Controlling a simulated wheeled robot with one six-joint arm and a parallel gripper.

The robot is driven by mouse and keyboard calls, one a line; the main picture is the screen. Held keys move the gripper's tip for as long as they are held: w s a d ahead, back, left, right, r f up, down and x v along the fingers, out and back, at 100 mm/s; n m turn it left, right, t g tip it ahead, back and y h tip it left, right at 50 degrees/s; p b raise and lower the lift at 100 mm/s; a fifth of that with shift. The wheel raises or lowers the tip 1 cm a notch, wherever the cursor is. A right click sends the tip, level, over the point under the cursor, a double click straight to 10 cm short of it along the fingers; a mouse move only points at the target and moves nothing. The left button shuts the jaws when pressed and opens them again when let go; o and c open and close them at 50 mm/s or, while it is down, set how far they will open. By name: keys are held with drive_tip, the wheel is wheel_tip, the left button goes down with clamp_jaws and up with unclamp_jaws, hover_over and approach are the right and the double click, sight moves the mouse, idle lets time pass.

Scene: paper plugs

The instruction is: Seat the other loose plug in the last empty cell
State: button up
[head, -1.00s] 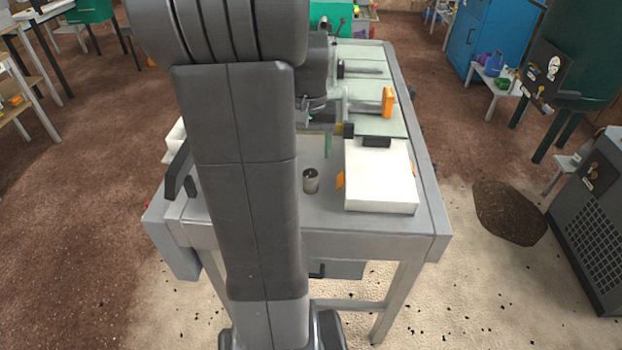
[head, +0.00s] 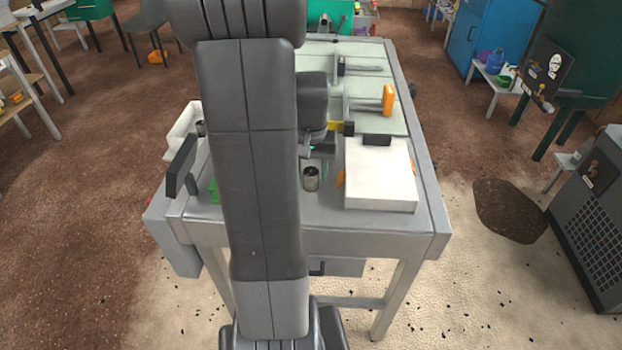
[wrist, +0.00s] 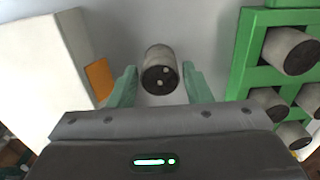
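A loose grey plug (head: 311,179) with a dark end stands on the bench, left of the white block. In the wrist view, this plug (wrist: 160,71) is between the pale green fingers of my gripper (wrist: 158,76), with a gap on either side. My gripper is open. In the head view my arm hides most of it. The green rack (wrist: 240,73) is at the right of the wrist view, with several plugs (wrist: 290,51) in its cells. Only a green corner of the rack (head: 214,190) shows in the head view. I cannot see which cell is empty.
A thick white block (head: 380,185) with an orange tab (head: 340,179) stands close right of the loose plug. A white tray (head: 182,132) with a dark item is at the bench's left.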

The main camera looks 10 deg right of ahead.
drive_tip(key=c, duration=0.6)
